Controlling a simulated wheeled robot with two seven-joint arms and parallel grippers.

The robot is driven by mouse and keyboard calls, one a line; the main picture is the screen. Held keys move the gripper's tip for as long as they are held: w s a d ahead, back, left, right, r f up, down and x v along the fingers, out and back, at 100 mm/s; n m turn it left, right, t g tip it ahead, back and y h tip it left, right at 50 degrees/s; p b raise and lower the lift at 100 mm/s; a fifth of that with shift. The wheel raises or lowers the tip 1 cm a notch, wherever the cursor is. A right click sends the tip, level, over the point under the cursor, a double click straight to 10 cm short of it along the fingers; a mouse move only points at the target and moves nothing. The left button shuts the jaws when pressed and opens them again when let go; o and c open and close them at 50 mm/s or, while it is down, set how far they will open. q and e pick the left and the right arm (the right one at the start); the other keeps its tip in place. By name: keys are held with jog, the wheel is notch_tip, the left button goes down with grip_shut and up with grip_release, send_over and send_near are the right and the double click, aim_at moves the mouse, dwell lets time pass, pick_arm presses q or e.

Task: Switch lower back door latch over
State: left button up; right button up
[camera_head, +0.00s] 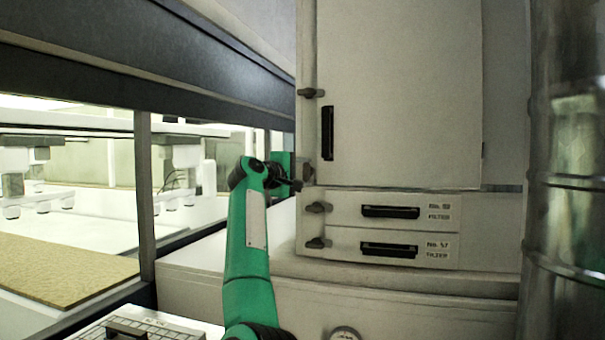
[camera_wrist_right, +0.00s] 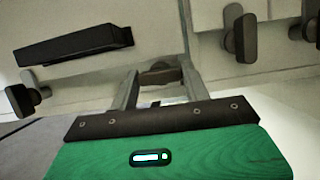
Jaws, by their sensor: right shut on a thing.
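The cabinet door (camera_head: 400,90) is a pale panel with an upright black handle (camera_head: 327,133) near its left edge. Its lower latch (camera_head: 307,172) is a dark knob at the door's lower left, partly hidden by my right gripper (camera_head: 296,184). In the right wrist view my right gripper (camera_wrist_right: 160,88) is shut on this lower latch (camera_wrist_right: 161,74), which sits between the two fingers. How far the latch is turned is hard to tell. My left gripper is not in view.
Two filter drawers below the door have their own latches (camera_head: 318,207) (camera_head: 317,243) and black handles (camera_head: 390,212), close to my right gripper. A shiny metal duct (camera_head: 565,180) stands at the right. At the left is the open tunnel with a tan board (camera_head: 60,268).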

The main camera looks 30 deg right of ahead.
jog(key=o, duration=1)
jog(key=b+v, duration=0.5)
jog(key=v, duration=0.9)
jog(key=shift+d, duration=0.1)
